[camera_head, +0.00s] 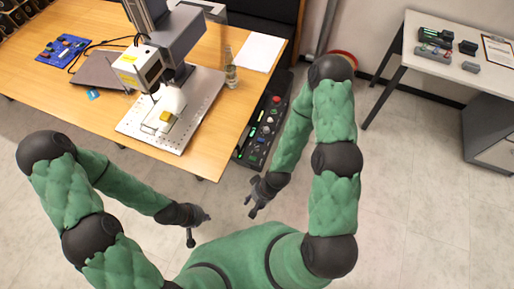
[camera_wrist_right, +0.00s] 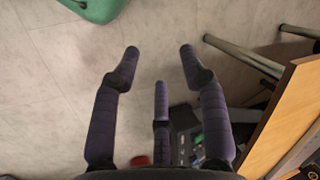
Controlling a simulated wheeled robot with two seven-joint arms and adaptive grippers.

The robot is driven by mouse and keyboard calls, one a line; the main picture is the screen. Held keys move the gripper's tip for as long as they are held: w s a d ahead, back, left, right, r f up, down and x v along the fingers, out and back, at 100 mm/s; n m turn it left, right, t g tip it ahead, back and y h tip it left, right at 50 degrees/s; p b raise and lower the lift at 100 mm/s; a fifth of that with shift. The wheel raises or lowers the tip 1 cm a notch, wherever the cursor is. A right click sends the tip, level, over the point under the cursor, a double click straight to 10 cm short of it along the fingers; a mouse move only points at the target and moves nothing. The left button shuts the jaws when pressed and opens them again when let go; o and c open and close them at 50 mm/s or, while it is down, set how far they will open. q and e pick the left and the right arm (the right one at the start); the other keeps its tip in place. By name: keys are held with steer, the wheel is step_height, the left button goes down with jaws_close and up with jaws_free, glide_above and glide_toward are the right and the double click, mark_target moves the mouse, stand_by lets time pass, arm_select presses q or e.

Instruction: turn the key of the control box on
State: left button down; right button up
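The black control box (camera_head: 262,132) stands low beside the right edge of the wooden table. Its panel shows a red knob, green lit parts and several small knobs; I cannot tell which is the key. In the right wrist view the control box (camera_wrist_right: 188,140) shows partly behind my fingers. My right gripper (camera_head: 254,207) is in front of the box, apart from it, above the floor. Its fingers (camera_wrist_right: 159,58) are spread and empty. My left gripper (camera_head: 199,229) is further left, also away from the box, with its fingers apart and nothing between them.
The wooden table (camera_head: 100,22) holds a laser marker (camera_head: 160,55) over a metal plate (camera_head: 195,112), a bottle (camera_head: 230,72) and a white paper (camera_head: 258,52). A white side table (camera_head: 430,72) with small parts stands at the right. The floor around my grippers is clear.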

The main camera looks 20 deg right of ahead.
steer(key=shift+w+d+f+m+t+p, duration=0.25)
steer(key=shift+w+m+t, duration=0.15)
steer(key=shift+w, duration=0.2)
steer(key=shift+w+d+f+m+t+p, duration=0.15)
steer(key=shift+w+d+m+t, duration=0.2)
steer(key=shift+w, duration=0.2)
jaws_close()
steer(key=m+t+h+p, duration=0.3)
steer(key=m+t, duration=0.7)
steer(key=m, duration=0.3)
glide_toward(256, 150)
steer(key=b+x, duration=0.1)
steer(key=x, duration=0.5)
steer(key=shift+f, duration=0.3)
